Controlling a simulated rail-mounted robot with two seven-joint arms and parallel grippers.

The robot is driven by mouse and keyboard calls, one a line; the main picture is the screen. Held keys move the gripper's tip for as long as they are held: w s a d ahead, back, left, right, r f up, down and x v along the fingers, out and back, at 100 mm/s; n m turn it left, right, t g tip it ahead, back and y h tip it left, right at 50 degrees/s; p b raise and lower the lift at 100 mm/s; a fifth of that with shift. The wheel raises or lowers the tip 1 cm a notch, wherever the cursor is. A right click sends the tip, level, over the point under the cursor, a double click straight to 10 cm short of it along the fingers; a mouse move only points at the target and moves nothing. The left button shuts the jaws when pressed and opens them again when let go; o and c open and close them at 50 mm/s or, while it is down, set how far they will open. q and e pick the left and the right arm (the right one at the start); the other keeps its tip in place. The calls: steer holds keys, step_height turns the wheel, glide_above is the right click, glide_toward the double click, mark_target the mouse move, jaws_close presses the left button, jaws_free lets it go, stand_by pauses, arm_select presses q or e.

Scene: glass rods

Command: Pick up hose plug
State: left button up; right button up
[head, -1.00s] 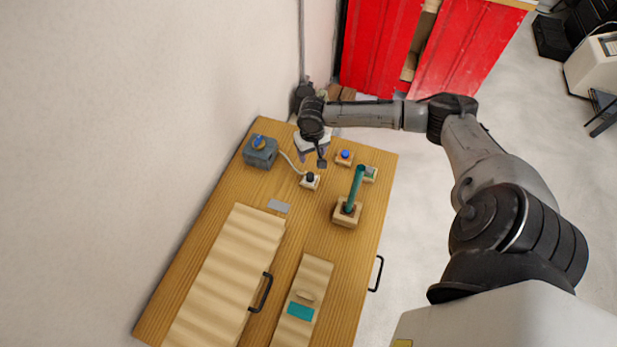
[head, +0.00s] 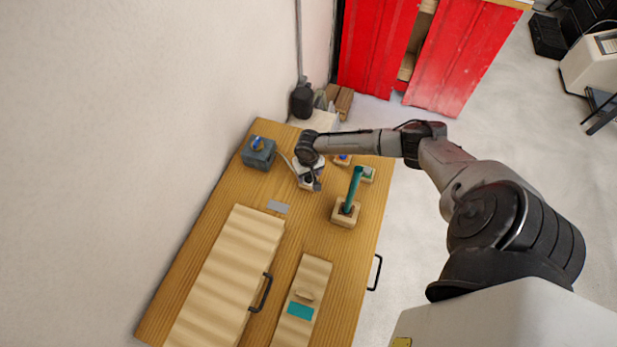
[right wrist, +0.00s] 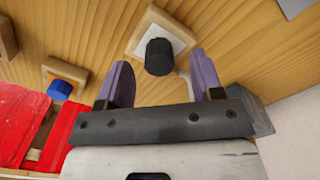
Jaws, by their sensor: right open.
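The hose plug is a short black cylinder (right wrist: 159,57) in the right wrist view, standing on a white plate with a wooden block under it. My right gripper (right wrist: 160,72) is open, with its purple fingers on either side of the plug's near end and gaps between them and it. In the head view my right gripper (head: 313,184) is low over the plug's block and hides the plug. A pale hose (head: 286,160) runs from a blue-grey box (head: 258,156) towards that block, partly hidden by my gripper. My left gripper is not in view.
A teal tube (head: 354,188) stands in a wooden block (head: 345,215) right of my gripper. A blue knob (right wrist: 60,88) on a block is nearby. A grey plate (head: 278,206), a ridged wooden board (head: 228,270) and a board with a teal patch (head: 312,280) lie nearer the front.

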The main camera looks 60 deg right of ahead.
steer(key=shift+f, duration=0.75)
steer(key=c, duration=1)
